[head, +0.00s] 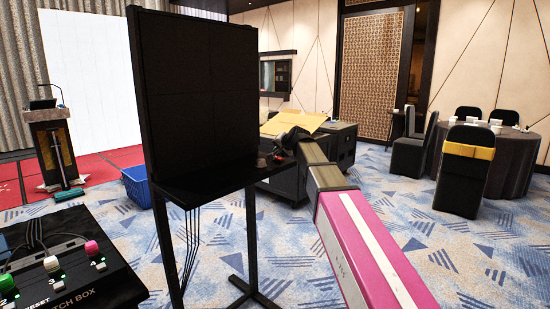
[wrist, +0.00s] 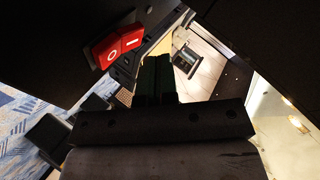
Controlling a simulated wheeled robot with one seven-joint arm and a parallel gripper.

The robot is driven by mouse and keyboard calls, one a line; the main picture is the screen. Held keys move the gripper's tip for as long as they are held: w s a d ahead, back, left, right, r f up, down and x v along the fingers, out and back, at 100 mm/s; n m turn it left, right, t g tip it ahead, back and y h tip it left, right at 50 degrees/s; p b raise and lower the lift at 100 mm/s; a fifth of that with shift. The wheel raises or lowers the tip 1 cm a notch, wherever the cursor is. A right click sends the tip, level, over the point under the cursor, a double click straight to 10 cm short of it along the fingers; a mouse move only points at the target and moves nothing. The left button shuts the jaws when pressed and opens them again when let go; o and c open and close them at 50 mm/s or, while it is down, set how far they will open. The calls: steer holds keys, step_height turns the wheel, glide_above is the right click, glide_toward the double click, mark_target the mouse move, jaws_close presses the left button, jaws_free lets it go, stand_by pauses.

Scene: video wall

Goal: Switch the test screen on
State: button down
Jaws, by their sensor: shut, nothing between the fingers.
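The test screen (head: 200,85) is a tall black panel on a dark stand in the head view, and its face is dark. A red rocker switch (wrist: 117,47) marked O and I shows in the wrist view, on a dark surface. It is small in the head view (head: 262,161), by the right end of the shelf under the screen. My gripper (wrist: 157,62) is shut and empty, with its fingertips to the right of the switch in the wrist view. I see no contact, though the depth between them is hard to judge. In the head view my gripper (head: 278,150) is small and partly blurred into dark shapes.
A switch box (head: 75,265) with green, white and pink knobs stands at the lower left. A blue bin (head: 138,187) and black cases (head: 335,150) with an open carton (head: 300,125) stand behind the screen. Black cables (head: 190,245) hang below the shelf. Carpet is open in front.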

steer(key=shift+f, duration=0.1)
steer(key=shift+a+f, duration=0.1)
steer(key=shift+f, duration=0.2)
steer(key=shift+w+a+f, duration=0.1)
steer(key=shift+w+f, duration=0.05)
steer(key=shift+f, duration=0.25)
stand_by(0.8)
steer(key=shift+r, duration=0.15)
steer(key=shift+d+r, duration=0.2)
steer(key=shift+r, duration=0.45)
steer(key=shift+s, duration=0.2)
steer(key=shift+s+d+r, duration=0.15)
steer(key=shift+d+r, duration=0.05)
steer(key=shift+r, duration=0.6)
steer(key=shift+s+d+r, duration=0.15)
steer(key=shift+d+r, duration=0.1)
steer(key=shift+r, duration=0.55)
steer(key=shift+s+d+r, duration=0.15)
steer(key=shift+d+r, duration=0.05)
steer(key=shift+r, duration=0.6)
